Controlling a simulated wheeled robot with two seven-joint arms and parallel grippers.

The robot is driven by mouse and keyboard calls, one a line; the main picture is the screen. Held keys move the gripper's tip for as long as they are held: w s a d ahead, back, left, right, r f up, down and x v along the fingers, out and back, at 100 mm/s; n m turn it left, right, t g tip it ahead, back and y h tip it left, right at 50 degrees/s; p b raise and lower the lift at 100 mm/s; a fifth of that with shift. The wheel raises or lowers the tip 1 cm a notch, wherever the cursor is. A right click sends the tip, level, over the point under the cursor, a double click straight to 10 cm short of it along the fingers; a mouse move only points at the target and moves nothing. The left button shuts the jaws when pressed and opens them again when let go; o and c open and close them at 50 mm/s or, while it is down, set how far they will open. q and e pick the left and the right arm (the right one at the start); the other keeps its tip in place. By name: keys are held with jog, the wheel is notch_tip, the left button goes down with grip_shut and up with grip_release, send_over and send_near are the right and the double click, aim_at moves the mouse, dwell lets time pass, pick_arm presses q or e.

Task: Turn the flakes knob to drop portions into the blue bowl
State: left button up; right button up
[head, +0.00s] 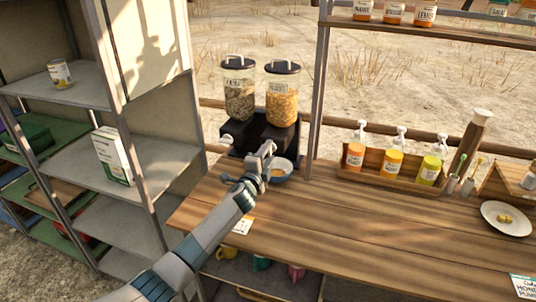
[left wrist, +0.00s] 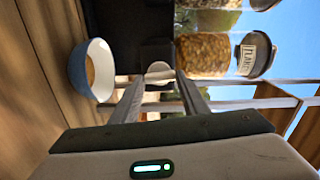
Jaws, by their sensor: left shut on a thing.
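Two clear dispensers stand on a dark base at the back of the wooden counter. The right one, the flakes dispenser (head: 282,95), holds orange-brown flakes; its label shows sideways in the left wrist view (left wrist: 205,55). My left gripper (head: 267,150) is in front of it, shut on the pale flakes knob (left wrist: 159,70), which shows between the fingertips in the left wrist view. In the head view the gripper hides this knob. The blue bowl (head: 283,174) sits on the counter below the flakes dispenser, with something tan inside; it also shows in the left wrist view (left wrist: 79,72). My right gripper is out of view.
The other dispenser (head: 238,95) holds darker contents and has a pale knob (head: 227,140). A wooden rack (head: 390,182) with several pump bottles stands to the right, near a white plate (head: 507,222). A metal shelf (head: 90,170) stands at the left. The middle counter is clear.

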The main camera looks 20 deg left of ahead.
pick_arm(q)
jog(key=shift+f+m, duration=0.1)
jog(key=shift+m, duration=0.5)
jog(key=o, duration=1.1)
jog(key=shift+c, duration=0.2)
jog(key=shift+s, duration=0.15)
jog(key=s+b, duration=0.2)
jog(key=s, duration=1.5)
jog(key=shift+a+b, duration=0.25)
jog(key=shift+b, duration=0.15)
